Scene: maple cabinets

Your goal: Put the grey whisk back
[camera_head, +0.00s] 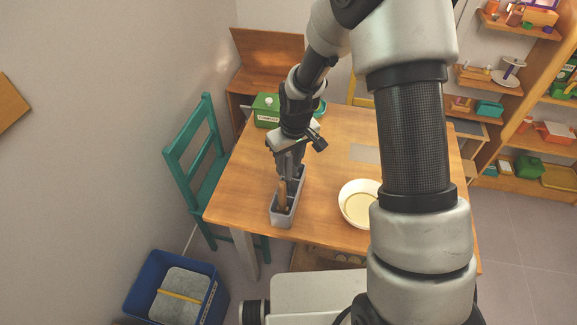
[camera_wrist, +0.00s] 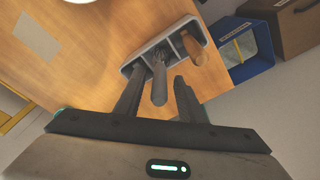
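The grey whisk (camera_wrist: 159,87) shows in the wrist view with its handle rising toward me and its wire head low in the middle compartment of a grey divided holder (camera_wrist: 128,71). My gripper (camera_wrist: 161,75) is open, its two fingers on either side of the handle; a gap shows between the handle and the right finger. Whether the left finger touches the handle I cannot tell. In the head view my gripper (camera_head: 288,180) points down over the holder (camera_head: 283,220), near the table's front left corner. It hides most of the whisk there.
A wooden utensil (camera_wrist: 194,49) stands in the holder's end compartment. A white bowl (camera_head: 358,211) sits to the right on the wooden table (camera_head: 330,150). A green box (camera_head: 266,108) is at the back left. A blue bin (camera_head: 150,285) and a teal chair (camera_head: 195,160) stand left.

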